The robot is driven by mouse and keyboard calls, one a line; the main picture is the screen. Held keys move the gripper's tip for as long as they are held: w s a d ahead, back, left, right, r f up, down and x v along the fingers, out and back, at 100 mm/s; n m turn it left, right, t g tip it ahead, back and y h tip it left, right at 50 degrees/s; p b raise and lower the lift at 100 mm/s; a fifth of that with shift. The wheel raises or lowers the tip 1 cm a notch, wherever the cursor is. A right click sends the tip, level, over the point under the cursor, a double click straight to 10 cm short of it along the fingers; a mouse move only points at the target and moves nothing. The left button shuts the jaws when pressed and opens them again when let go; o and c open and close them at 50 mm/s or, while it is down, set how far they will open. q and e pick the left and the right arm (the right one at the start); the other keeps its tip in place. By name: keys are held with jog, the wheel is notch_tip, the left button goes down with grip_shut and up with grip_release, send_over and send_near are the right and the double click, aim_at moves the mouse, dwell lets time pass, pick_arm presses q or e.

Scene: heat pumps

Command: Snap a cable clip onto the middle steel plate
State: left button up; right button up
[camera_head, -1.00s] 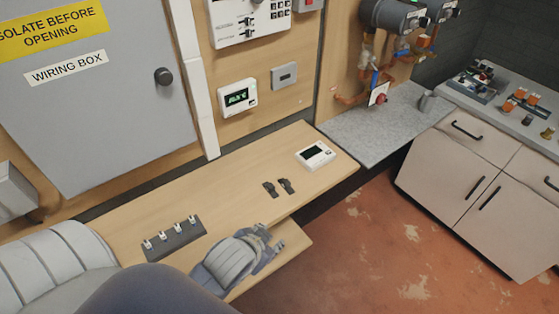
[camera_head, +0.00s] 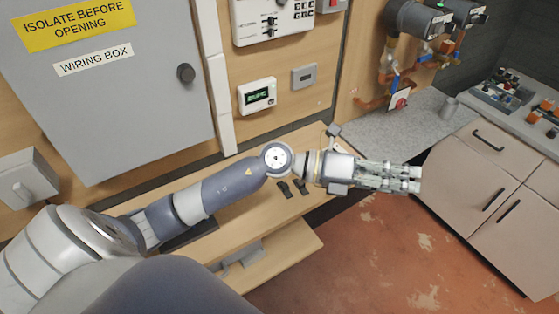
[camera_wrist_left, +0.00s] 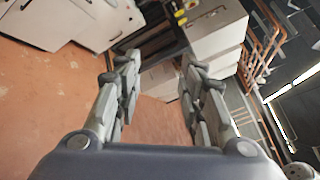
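My left gripper (camera_head: 405,178) reaches across the bench from the left, with its fingers beyond the bench's right end. In the left wrist view its fingers (camera_wrist_left: 160,95) are spread apart with nothing between them. Two small black pieces (camera_head: 284,188) (camera_head: 301,186), possibly cable clips, lie on the wooden bench (camera_head: 265,212) just below my left wrist. A dark block (camera_head: 190,240) on the bench's left part is mostly hidden by my arm. I cannot make out the middle steel plate. My right gripper is out of view.
A grey wiring box (camera_head: 110,100) and a white thermostat (camera_head: 257,96) are on the wall. A grey piece (camera_head: 240,256) is at the lower shelf (camera_head: 275,262). A grey worktop (camera_head: 385,125) and cabinets (camera_head: 475,175) stand at right. The red floor between is clear.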

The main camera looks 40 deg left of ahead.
pick_arm(q)
jog(key=a+f+m+g+y, duration=0.3)
jog(key=a+f+y, duration=0.2)
jog(key=f, duration=0.3)
jog(key=g+y, duration=0.3)
jog(key=y, duration=0.7)
send_near(285, 185)
jog(key=f+b, duration=0.4)
jog(key=f, duration=0.1)
jog(key=w+f+b, duration=0.1)
jog(key=f+b, duration=0.1)
jog(key=f, duration=0.1)
jog(key=shift+d+b, duration=0.25)
jog(key=shift+b, duration=0.05)
jog(key=shift+r, duration=0.1)
grip_shut()
jog(key=shift+r, duration=0.2)
